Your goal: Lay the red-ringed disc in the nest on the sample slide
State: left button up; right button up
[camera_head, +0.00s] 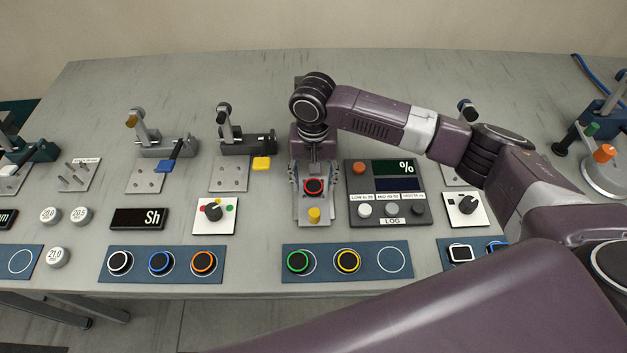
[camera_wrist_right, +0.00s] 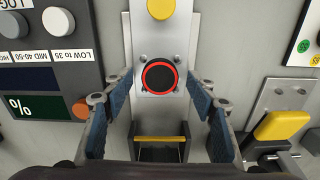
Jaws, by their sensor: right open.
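The red-ringed disc (camera_head: 314,186) is black with a red rim. It lies flat on the grey sample slide (camera_head: 303,214), and in the wrist view the disc (camera_wrist_right: 159,76) sits among small round studs on the slide (camera_wrist_right: 162,37). The studs look like the nest; its edge under the disc is hidden. A yellow knob (camera_head: 314,214) stands at the slide's front end. My right gripper (camera_wrist_right: 160,80) is open over the slide, with one blue-padded finger on each side of the disc and a visible gap to it. My left gripper is not in view.
A panel with a % display (camera_head: 391,170) stands just right of the slide. A dial plate (camera_head: 214,216) and a clamp with a yellow tab (camera_head: 262,163) are to its left. In front, a blue strip (camera_head: 321,272) holds green- and yellow-ringed discs and one bare circle.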

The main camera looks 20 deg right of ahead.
aim_at(313, 186)
notch_tip(313, 186, up, 12)
jog(key=b, duration=0.2)
dwell(0.5)
